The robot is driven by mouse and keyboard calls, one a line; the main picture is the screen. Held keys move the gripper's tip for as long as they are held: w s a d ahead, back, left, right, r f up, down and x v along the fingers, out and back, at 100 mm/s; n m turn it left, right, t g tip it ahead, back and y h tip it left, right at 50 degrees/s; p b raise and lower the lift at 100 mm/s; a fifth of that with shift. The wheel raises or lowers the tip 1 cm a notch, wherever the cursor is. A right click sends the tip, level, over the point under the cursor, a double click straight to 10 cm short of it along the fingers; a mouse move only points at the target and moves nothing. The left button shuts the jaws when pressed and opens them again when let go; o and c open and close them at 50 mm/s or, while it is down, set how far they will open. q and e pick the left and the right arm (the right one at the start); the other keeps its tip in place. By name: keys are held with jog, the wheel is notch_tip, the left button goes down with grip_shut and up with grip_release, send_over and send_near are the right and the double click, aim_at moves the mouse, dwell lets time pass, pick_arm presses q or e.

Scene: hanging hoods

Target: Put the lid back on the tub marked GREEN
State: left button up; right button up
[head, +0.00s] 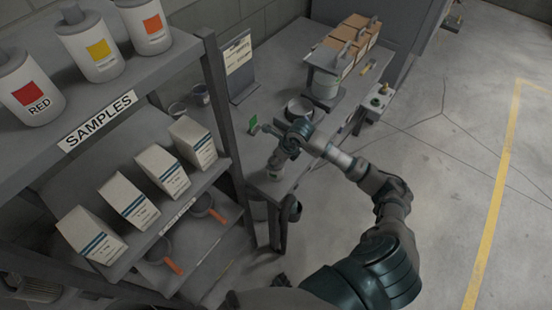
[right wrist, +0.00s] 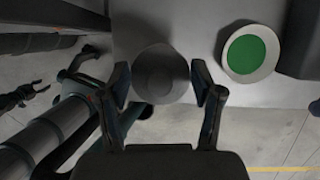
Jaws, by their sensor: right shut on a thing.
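My right gripper (right wrist: 162,80) is shut on a grey round thing (right wrist: 160,68); I cannot tell surely whether it is the lid. A dark gripper, apparently my left (right wrist: 36,91), shows with fingers apart, low above the floor.
The SAMPLES shelf (head: 215,95), with bottles and cartons, stands left. Open floor lies right.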

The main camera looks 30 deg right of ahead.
jog(key=shift+d, duration=0.1)
jog(key=o, duration=1)
jog(key=shift+r, duration=0.1)
jog(key=shift+r+p, duration=2.15)
jog(key=shift+r, duration=1.3)
grip_shut()
